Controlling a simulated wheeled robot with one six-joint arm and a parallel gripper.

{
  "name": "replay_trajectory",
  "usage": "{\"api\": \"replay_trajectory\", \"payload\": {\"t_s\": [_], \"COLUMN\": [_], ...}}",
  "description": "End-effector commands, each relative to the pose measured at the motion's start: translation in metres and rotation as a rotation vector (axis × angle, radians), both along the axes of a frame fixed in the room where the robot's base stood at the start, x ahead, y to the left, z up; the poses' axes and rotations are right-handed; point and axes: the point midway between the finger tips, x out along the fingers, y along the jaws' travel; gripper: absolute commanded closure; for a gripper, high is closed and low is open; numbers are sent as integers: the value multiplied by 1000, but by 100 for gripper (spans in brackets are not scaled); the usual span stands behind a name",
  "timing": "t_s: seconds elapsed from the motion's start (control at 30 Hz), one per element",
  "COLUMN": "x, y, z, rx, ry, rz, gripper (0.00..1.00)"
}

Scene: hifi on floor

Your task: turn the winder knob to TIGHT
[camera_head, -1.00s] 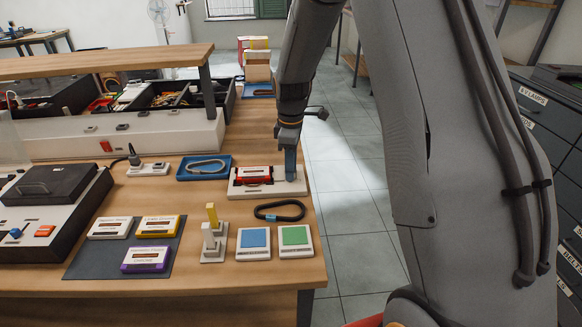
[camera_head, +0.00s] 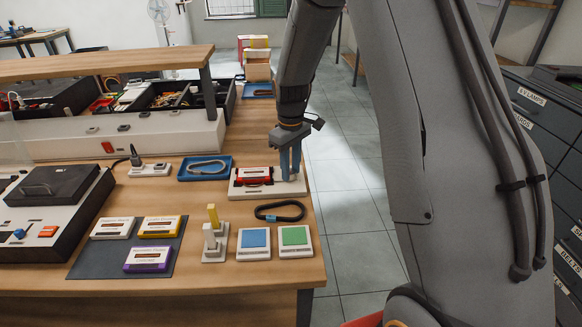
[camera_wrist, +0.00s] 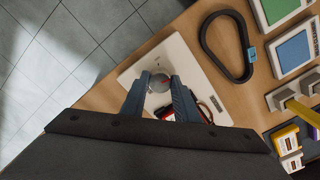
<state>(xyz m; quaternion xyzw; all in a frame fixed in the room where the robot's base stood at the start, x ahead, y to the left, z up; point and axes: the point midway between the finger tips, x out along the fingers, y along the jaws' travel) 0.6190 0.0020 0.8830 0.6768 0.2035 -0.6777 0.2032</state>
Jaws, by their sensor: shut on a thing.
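The winder is a white plate (camera_head: 240,192) near the right edge of the wooden table. A red cassette (camera_head: 252,176) lies on its left part; a little of it shows behind a finger in the wrist view (camera_wrist: 205,112). The round grey winder knob (camera_wrist: 158,83), with a small red mark, stands on the plate's other end. My gripper (camera_head: 291,177) points down over that end, its two blue-grey fingers on either side of the knob in the wrist view (camera_wrist: 160,78). It is shut on the knob. I cannot read any TIGHT label.
A black belt loop (camera_head: 280,211) lies just in front of the plate. Blue (camera_head: 254,241) and green (camera_head: 295,239) square pads are nearer. A blue tray (camera_head: 204,168) with a grey loop is to the left. The table's right edge is close, with tiled floor beyond.

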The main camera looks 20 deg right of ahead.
Motion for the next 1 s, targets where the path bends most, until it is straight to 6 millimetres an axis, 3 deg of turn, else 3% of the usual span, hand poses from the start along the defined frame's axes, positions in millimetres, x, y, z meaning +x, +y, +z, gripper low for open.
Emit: {"api": "replay_trajectory", "payload": {"t_s": [0.6, 1.0], "x": [1, 2], "y": [0, 0], "z": [2, 2], "rx": [0, 1], "ry": [-3, -5], "rz": [-566, -791], "gripper": [95, 95]}}
